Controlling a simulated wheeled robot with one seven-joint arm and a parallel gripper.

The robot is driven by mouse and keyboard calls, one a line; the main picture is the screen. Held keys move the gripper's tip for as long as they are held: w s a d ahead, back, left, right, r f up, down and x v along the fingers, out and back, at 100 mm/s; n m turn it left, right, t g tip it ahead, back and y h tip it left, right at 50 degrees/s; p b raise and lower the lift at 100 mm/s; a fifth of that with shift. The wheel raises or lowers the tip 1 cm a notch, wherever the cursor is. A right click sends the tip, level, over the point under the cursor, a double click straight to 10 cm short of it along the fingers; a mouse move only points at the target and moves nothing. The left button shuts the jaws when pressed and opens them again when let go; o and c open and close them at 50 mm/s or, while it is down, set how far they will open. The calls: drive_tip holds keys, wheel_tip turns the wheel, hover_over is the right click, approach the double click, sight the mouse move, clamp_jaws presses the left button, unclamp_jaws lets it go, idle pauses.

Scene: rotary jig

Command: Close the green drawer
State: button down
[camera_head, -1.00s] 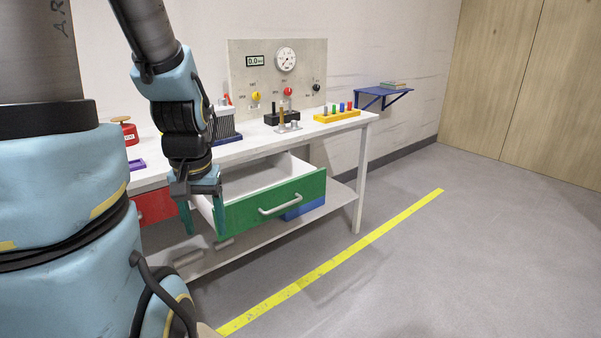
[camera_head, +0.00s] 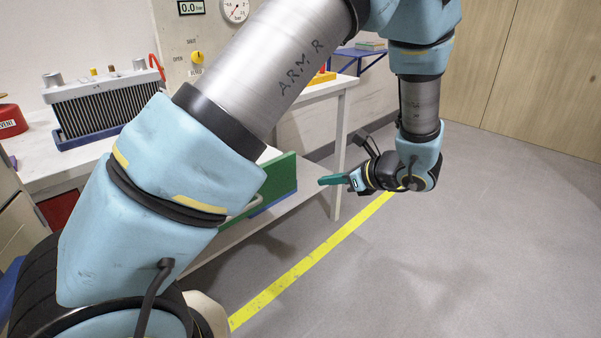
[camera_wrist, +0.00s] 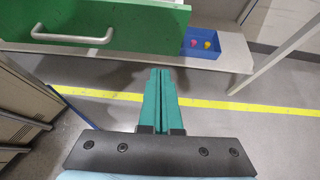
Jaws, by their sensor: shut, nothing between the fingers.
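The green drawer (camera_head: 277,188) hangs under the white workbench, and my arm hides much of it in the head view. In the wrist view its green front (camera_wrist: 137,27) fills the top left, with a pale bar handle (camera_wrist: 72,36) across it. How far it stands open cannot be told now. My gripper (camera_head: 322,181) is to the right of the drawer front in the head view, fingers pointing left towards it. In the wrist view my gripper (camera_wrist: 160,72) is shut and empty, its teal fingertips below the drawer front and apart from it.
A blue bin (camera_wrist: 203,43) with small coloured pieces sits on the lower shelf. A bench leg (camera_head: 339,155) stands behind my gripper. A radiator-like block (camera_head: 105,102) is on the bench top. The floor around the yellow line (camera_head: 315,258) is clear.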

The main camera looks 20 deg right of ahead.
approach(286, 178)
wheel_tip(286, 178, down, 3)
drive_tip(key=w, duration=0.1)
drive_tip(key=w+a, duration=0.1)
drive_tip(key=w+a+p, duration=0.1)
drive_tip(key=shift+w+f, duration=0.1)
drive_tip(key=shift+w, duration=0.3)
drive_tip(key=shift+w+a, duration=0.3)
drive_tip(key=shift+w, duration=0.15)
drive_tip(key=w+a+b, duration=0.1)
drive_tip(key=w+a, duration=0.3)
drive_tip(key=w, duration=0.2)
drive_tip(key=w+a+b, duration=0.1)
drive_tip(key=w+a, duration=0.3)
drive_tip(key=w, duration=0.3)
drive_tip(key=w+a+b, duration=0.1)
drive_tip(key=w+a, duration=0.3)
drive_tip(key=w, duration=0.3)
drive_tip(key=shift+w+b, duration=0.25)
drive_tip(key=shift+b, duration=0.1)
drive_tip(key=shift+w+a, duration=0.2)
drive_tip(key=shift+w, duration=0.1)
drive_tip(key=shift+w+a, duration=0.15)
drive_tip(key=shift+w, duration=0.05)
